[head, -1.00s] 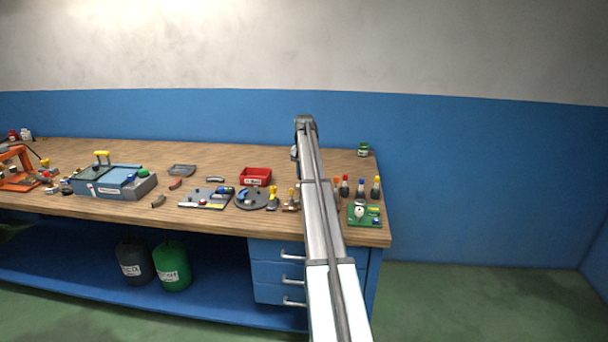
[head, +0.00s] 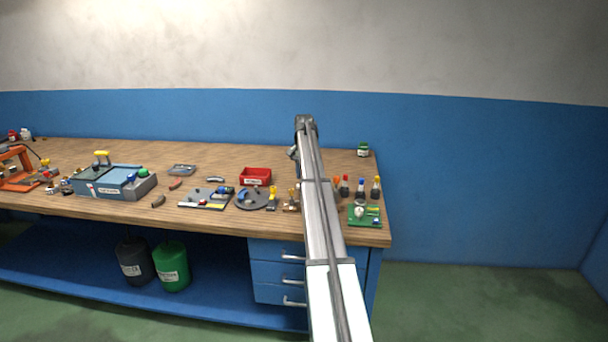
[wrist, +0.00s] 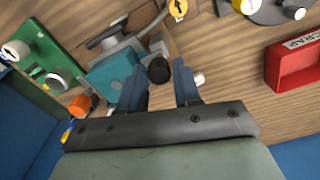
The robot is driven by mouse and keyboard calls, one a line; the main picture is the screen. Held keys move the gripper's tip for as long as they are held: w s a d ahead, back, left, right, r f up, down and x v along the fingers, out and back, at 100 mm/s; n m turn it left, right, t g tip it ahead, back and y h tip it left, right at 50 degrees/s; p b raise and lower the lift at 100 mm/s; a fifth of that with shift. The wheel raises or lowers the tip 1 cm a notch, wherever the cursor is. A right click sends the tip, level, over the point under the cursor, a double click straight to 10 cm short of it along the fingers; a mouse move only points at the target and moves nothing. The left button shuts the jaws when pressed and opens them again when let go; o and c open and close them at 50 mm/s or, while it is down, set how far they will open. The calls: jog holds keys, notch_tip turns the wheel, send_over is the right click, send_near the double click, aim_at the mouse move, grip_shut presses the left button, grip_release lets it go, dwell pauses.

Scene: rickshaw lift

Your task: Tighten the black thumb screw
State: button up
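The black thumb screw (wrist: 159,69) shows in the wrist view as a round dark knob beside a teal block (wrist: 112,72) with grey metal parts. My gripper (wrist: 160,75) is open, with one blue-grey finger on each side of the knob in the picture. A gap shows between the knob and the right finger; I cannot tell whether the left finger touches it or how deep the knob sits between them. In the head view my own arm hides the screw and most of the gripper.
A green board (wrist: 45,50) with dials lies left of the teal block, with an orange-capped item (wrist: 82,104) close by. A red scrap bin (wrist: 293,66) and a grey round plate (wrist: 270,12) are on the right. Bare wood (wrist: 225,55) lies between.

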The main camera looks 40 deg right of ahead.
jog(key=o, duration=0.3)
notch_tip(320, 180, up, 14)
jog(key=shift+f, duration=0.1)
dwell(0.7)
dwell(0.4)
